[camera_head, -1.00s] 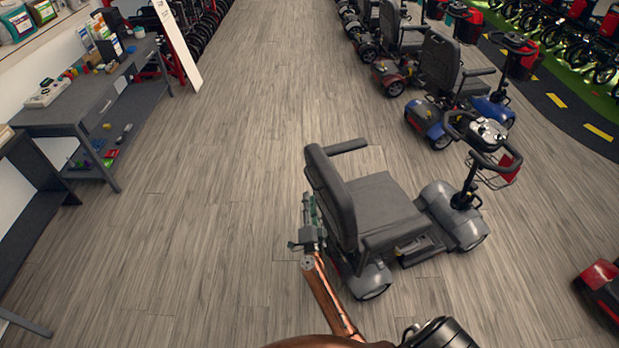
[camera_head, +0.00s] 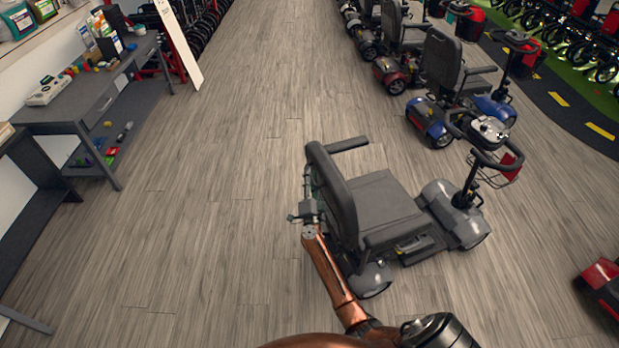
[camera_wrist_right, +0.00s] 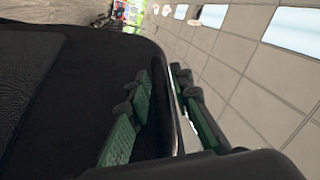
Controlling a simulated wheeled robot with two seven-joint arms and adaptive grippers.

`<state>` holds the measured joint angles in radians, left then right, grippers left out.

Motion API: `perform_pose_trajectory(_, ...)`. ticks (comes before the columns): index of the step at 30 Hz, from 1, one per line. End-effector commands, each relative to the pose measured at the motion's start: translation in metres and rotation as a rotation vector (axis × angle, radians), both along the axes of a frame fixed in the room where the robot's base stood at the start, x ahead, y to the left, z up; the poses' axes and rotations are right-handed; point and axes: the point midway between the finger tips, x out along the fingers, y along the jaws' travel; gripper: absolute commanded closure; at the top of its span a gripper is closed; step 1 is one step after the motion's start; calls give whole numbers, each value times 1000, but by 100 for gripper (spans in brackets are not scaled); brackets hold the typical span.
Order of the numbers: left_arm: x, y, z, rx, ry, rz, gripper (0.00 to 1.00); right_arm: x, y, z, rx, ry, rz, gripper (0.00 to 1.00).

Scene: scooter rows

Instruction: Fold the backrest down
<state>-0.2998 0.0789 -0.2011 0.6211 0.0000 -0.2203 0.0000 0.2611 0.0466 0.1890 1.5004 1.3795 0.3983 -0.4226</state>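The grey scooter (camera_head: 441,209) stands in the lower middle of the head view, facing right. Its dark backrest (camera_head: 335,197) is upright at the left end of the seat (camera_head: 383,208). My right gripper (camera_head: 308,188) is at the backrest's rear side, partly hidden by it. In the right wrist view, the green fingers (camera_wrist_right: 162,112) stand apart with a dark rim between them. The backrest (camera_wrist_right: 50,90) fills the left of that view. Whether both fingers touch the rim is not clear. My left gripper is out of view.
A blue scooter (camera_head: 432,121) and others stand in a row behind. A red scooter (camera_head: 603,285) is at the right edge. Open floor lies left, before a grey desk (camera_head: 95,110).

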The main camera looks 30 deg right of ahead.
Motion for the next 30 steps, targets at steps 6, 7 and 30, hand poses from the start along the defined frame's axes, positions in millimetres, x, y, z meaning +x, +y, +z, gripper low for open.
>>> perform_pose_trajectory(6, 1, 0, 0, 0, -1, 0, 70, 0, 0, 0, 0, 0, 0, 93)
perform_pose_trajectory(7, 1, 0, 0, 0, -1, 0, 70, 0, 0, 0, 0, 0, 0, 95)
perform_pose_trajectory(30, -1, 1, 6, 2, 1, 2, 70, 4, 2, 5, 22, -4, 12, 100)
